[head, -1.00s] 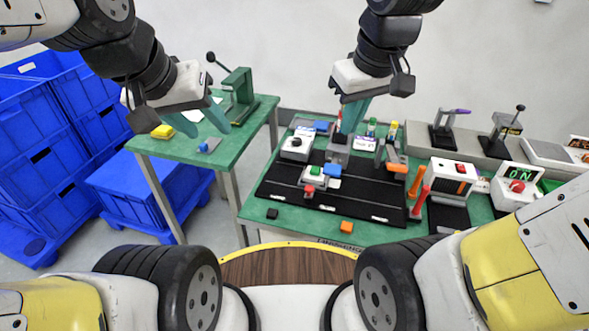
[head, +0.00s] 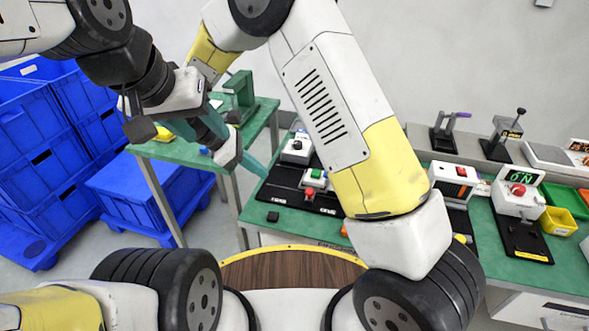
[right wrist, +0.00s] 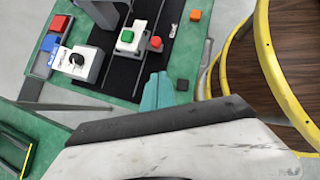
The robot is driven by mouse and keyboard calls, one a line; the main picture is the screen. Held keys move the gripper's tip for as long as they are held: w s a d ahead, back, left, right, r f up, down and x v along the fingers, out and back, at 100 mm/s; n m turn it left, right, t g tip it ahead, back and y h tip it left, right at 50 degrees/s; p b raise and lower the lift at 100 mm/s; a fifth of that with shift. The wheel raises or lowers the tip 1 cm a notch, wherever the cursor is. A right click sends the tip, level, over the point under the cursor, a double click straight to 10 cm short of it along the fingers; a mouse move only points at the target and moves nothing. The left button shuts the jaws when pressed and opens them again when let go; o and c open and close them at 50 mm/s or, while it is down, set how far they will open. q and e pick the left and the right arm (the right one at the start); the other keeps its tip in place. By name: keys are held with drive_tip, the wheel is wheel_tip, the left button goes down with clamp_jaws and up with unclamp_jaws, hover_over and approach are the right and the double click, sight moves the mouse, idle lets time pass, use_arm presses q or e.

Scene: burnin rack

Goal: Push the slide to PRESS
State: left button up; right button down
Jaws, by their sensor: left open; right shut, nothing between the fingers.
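A white block with a green button (head: 314,176) and a red knob (head: 309,194) beside it sits on the black track board (head: 284,197); I take it as the slide. The block (right wrist: 129,38) and red knob (right wrist: 155,43) also show in the right wrist view. I cannot read a PRESS label. My right gripper (head: 253,165) is shut and empty, left of the board; its teal fingers (right wrist: 157,93) point toward the board's near edge, apart from the slide. My left gripper (head: 199,130) is open and empty over the small green table. My right arm hides the board's right part.
A white box with a black knob (head: 297,149) stands at the board's far left. A black cube (head: 272,216) lies on the near table edge. A green press stand (head: 241,96) is on the small table. Blue crates (head: 40,150) stand left. A gap separates the tables.

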approach(308, 196)
drive_tip(key=f, duration=0.3)
drive_tip(key=w+f, duration=0.1)
drive_tip(key=shift+a+f, duration=0.25)
drive_tip(key=shift+f, duration=0.1)
drive_tip(key=shift+w+d+f, duration=0.1)
drive_tip(key=shift+w+d, duration=0.1)
drive_tip(key=shift+d, duration=1)
drive_tip(key=shift+w+d+f, duration=0.1)
drive_tip(key=shift+d, duration=0.4)
drive_tip(key=shift+d, duration=0.2)
drive_tip(key=s+d, duration=0.1)
drive_tip(key=d, duration=0.1)
drive_tip(key=s+d, duration=0.1)
drive_tip(key=d, duration=0.5)
drive_tip(key=shift+s, duration=0.4)
